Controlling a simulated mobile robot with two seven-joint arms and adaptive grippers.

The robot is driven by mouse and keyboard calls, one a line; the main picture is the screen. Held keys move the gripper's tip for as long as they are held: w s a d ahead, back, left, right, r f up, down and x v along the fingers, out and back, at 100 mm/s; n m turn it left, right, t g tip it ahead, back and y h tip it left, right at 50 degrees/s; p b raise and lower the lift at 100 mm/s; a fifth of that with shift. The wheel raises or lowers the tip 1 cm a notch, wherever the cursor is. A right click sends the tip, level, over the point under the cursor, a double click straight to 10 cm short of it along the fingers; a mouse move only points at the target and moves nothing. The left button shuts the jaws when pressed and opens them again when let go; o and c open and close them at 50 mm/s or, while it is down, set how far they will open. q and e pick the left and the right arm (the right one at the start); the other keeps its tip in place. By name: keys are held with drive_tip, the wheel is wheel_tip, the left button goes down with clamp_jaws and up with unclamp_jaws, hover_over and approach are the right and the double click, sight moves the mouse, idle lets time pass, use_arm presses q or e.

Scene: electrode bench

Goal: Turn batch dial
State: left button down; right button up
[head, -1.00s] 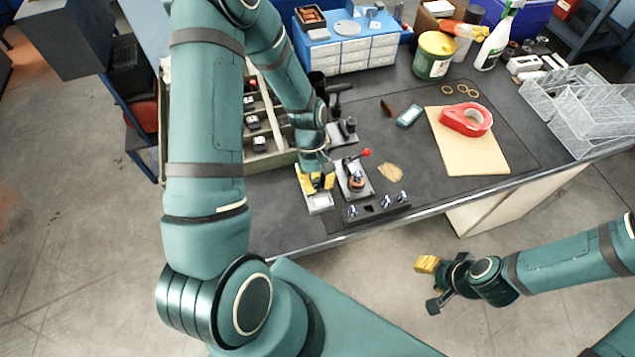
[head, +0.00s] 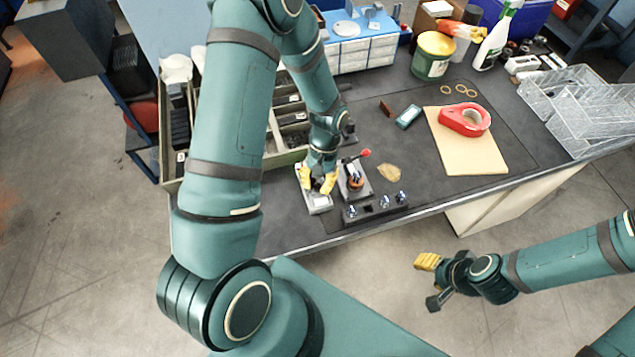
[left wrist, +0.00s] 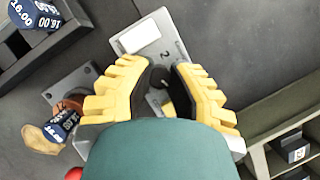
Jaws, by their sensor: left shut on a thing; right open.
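The batch dial unit is a light grey plate (head: 318,204) near the front edge of the bench. In the left wrist view the plate (left wrist: 141,36) carries a white label and the digit 2. A dark round knob (left wrist: 158,77) shows between the yellow fingers. My left gripper (head: 320,186) is down over the plate, shut on the knob; it also shows in the left wrist view (left wrist: 164,72). The fingers hide part of the knob and any pointer. My right gripper (head: 430,283) is open and empty, off the bench's front edge.
Just right of the dial is a grey fixture (head: 356,184) with a red-knobbed lever (head: 365,153). A dark holder (head: 374,208) with several blue-white cells stands in front. A divided parts box (head: 290,135) is behind left.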

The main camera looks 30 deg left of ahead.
idle(0.4)
use_arm(q)
drive_tip(key=c, duration=0.9)
unclamp_jaws()
drive_tip(key=shift+o, duration=0.2)
drive_tip(key=d+v, duration=0.1)
drive_tip(key=v, duration=1.1)
drive_tip(key=shift+a, duration=0.35)
